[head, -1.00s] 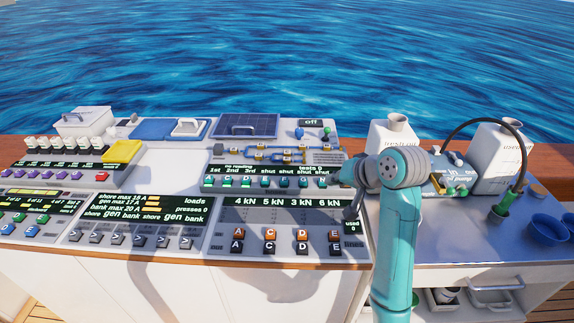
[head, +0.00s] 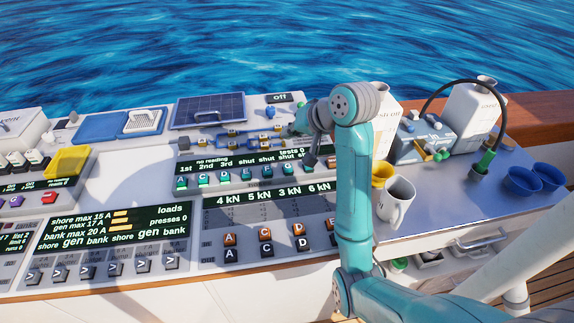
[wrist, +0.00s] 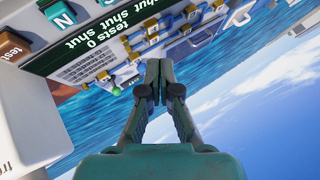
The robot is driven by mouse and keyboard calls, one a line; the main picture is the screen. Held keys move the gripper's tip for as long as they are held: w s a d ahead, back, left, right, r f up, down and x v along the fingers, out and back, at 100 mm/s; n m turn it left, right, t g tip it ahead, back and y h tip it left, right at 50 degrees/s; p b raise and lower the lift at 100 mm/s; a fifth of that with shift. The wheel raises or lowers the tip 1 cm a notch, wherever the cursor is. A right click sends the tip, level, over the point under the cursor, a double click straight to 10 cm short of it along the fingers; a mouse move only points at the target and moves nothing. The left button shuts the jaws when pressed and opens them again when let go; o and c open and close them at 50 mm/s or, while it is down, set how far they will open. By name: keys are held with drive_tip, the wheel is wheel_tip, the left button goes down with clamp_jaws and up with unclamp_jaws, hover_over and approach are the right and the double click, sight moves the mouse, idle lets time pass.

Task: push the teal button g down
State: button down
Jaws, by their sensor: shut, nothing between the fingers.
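A row of teal buttons (head: 224,176) runs under the "1st 2nd 3rd shut" display on the console in the head view. The letters are too small there to tell surely which is g. The wrist view shows a teal button marked N (wrist: 60,14) and part of another teal button (wrist: 106,2), both at the upper left. My gripper (wrist: 152,68) is shut and empty in the wrist view, apart from these buttons. In the head view my gripper (head: 312,157) is small and dark, over the right end of the row, partly hidden by my arm.
Orange and black lettered buttons (head: 265,240) sit in front of the teal row. An orange test button (wrist: 12,45) is at the wrist view's left. A white mug (head: 398,200) and yellow cup (head: 380,174) stand right of my arm. A solar panel (head: 208,108) lies behind the displays.

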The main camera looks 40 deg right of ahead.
sight(285, 164)
drive_tip(key=shift+f, duration=4.2)
drive_tip(key=shift+f, duration=0.15)
drive_tip(key=shift+f, duration=0.3)
drive_tip(key=shift+f, duration=0.8)
drive_tip(key=shift+r, duration=1.25)
drive_tip(key=shift+r, duration=2.5)
